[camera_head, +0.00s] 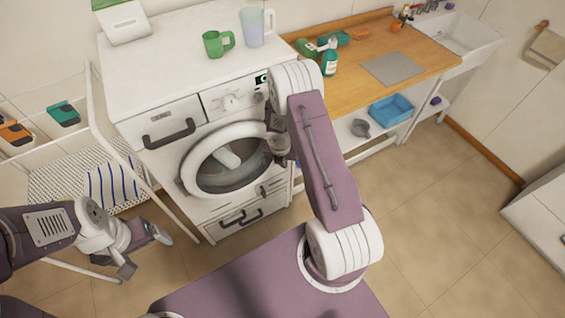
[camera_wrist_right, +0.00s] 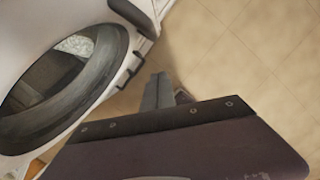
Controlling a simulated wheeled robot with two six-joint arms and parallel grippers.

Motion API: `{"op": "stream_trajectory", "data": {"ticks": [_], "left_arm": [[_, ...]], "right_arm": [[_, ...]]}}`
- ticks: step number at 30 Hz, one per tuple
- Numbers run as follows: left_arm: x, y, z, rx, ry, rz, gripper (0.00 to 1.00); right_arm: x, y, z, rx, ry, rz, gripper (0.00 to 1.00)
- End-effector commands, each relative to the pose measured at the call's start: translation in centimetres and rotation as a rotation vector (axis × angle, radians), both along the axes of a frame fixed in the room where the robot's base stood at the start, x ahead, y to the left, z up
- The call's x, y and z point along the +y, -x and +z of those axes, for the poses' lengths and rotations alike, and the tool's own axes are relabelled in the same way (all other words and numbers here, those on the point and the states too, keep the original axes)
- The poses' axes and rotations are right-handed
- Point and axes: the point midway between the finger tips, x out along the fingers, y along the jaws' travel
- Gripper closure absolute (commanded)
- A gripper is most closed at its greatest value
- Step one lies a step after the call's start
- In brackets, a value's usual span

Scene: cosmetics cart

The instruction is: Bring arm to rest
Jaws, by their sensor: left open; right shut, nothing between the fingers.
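My left gripper (camera_head: 146,246) is at the lower left of the head view, open and empty, in front of the white rack and above the floor. My right arm (camera_head: 325,160) rises from my base and bends at the elbow, with its forearm pointing down in front of the washing machine (camera_head: 160,75). In the right wrist view my right gripper (camera_wrist_right: 158,92) is shut with nothing between its fingers. It is to the right of the machine's round door (camera_wrist_right: 105,85), over the tiled floor. In the head view the right fingertips are hard to make out.
A green mug (camera_head: 213,44) and a clear pitcher (camera_head: 256,28) stand on the machine. A wooden counter (camera_head: 350,90) with a spray bottle (camera_head: 330,58) and sink is at right, a blue basin (camera_head: 391,109) below it. The floor (camera_head: 440,220) at right is clear.

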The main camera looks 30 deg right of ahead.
Motion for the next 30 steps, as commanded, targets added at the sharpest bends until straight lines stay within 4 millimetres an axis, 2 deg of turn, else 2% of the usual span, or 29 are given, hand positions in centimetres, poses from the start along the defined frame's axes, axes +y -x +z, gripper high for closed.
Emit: {"op": "stream_trajectory", "data": {"ticks": [11, 13, 14, 16, 18, 19, 20, 22, 23, 24, 27, 30], "left_arm": [[0.0, 0.0, 0.0, 0.0, 0.0, 0.0, 0.13], [0.0, 0.0, -0.6, 0.0, 0.0, 0.0, 0.13], [0.0, 0.0, -0.9, 0.0, 0.0, 0.0, 0.13], [0.0, 0.0, -1.9, 0.0, 0.0, 0.0, 0.13], [0.0, 0.0, -3.1, 0.001, 0.0, 0.0, 0.13], [0.0, 0.0, -3.6, 0.001, 0.0, 0.0, 0.13], [0.0, 0.0, -4.0, 0.001, 0.0, 0.0, 0.13], [0.0, 0.0, -5.0, 0.001, 0.0, 0.0, 0.13], [0.0, 0.0, -5.4, 0.001, 0.0, 0.0, 0.13], [0.0, 0.0, -5.8, 0.001, 0.0, 0.0, 0.13], [0.0, 0.0, -6.3, 0.001, 0.0, 0.0, 0.13], [0.0, 0.0, -6.1, 0.0, 0.0, 0.0, 0.13]], "right_arm": [[0.1, 0.1, 0.1, 0.0, 0.0, 0.002, 1.0], [0.5, -0.8, 0.4, -0.021, 0.004, 0.015, 1.0], [0.6, -1.5, 1.1, -0.042, 0.008, 0.022, 1.0], [1.4, -3.8, 3.8, -0.119, 0.019, 0.046, 1.0], [2.9, -4.6, 7.4, -0.196, 0.012, 0.033, 1.0], [3.5, -4.3, 8.9, -0.223, -0.001, -0.007, 1.0], [4.2, -3.7, 10.2, -0.247, -0.024, -0.073, 1.0], [5.6, -1.3, 12.6, -0.292, -0.108, -0.316, 1.0], [6.2, 0.1, 13.4, -0.306, -0.155, -0.451, 1.0], [7.0, 2.3, 14.1, -0.315, -0.227, -0.663, 1.0], [8.7, 8.3, 14.4, -0.281, -0.383, -1.24, 1.0], [9.9, 13.3, 13.6, -0.201, -0.443, -1.759, 1.0]]}}
